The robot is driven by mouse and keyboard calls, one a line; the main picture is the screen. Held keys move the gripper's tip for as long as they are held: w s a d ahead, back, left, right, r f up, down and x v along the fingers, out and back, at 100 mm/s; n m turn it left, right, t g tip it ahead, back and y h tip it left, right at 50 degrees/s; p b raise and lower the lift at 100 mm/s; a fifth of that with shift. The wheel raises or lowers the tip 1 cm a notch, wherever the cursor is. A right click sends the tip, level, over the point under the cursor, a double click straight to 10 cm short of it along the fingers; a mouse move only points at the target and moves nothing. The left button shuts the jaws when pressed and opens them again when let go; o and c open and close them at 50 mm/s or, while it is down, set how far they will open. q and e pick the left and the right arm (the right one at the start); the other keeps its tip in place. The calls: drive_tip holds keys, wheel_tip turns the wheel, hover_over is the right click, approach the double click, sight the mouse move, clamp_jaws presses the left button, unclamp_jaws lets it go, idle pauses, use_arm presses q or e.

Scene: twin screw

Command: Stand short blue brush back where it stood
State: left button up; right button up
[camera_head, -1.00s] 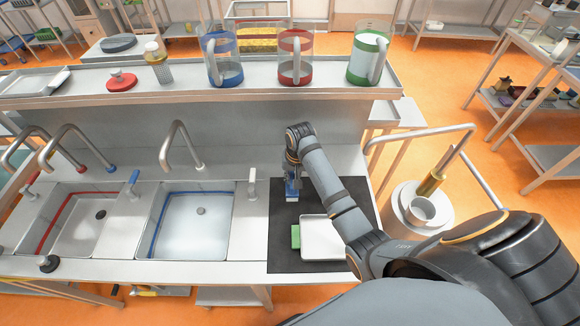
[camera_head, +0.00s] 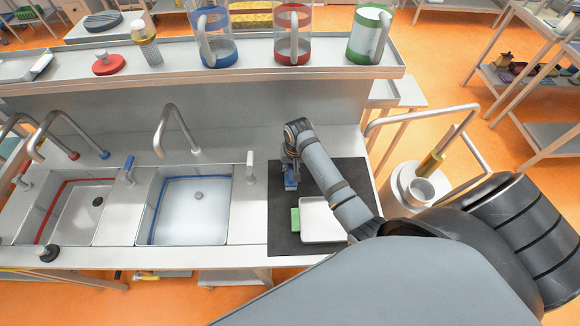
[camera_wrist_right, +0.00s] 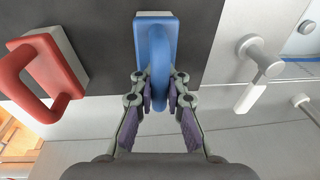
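The short blue brush (camera_wrist_right: 155,45) has a flat blue back, a looped handle and a pale layer at its far edge. My right gripper (camera_wrist_right: 160,92) has its two fingers on either side of the handle and appears shut on it. In the head view the blue brush (camera_head: 291,181) shows under my right gripper (camera_head: 289,160), at or just above the dark mat (camera_head: 283,243); contact is hard to tell. A red brush (camera_wrist_right: 45,72) with a similar handle stands beside it in the wrist view, apart from my fingers. My left gripper is out of view.
A white tray (camera_head: 322,222) and a green block (camera_head: 295,219) lie on the mat's nearer part. Two sinks and a tap lever (camera_head: 250,166) are to the left. A shelf with several jugs (camera_head: 292,35) runs behind. My arm hides the mat's right part.

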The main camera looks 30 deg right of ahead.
drive_tip(key=shift+o, duration=1)
drive_tip(key=shift+w, duration=0.1)
drive_tip(key=shift+o, duration=1.1)
drive_tip(key=shift+d+f, duration=0.1)
drive_tip(key=shift+r, duration=0.2)
use_arm(q)
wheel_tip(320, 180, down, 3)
drive_tip(key=b, duration=0.2)
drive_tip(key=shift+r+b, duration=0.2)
drive_tip(key=shift+b, duration=0.15)
use_arm(e)
wheel_tip(320, 180, up, 12)
drive_tip(key=s, duration=0.1)
drive_tip(key=shift+s+d, duration=0.25)
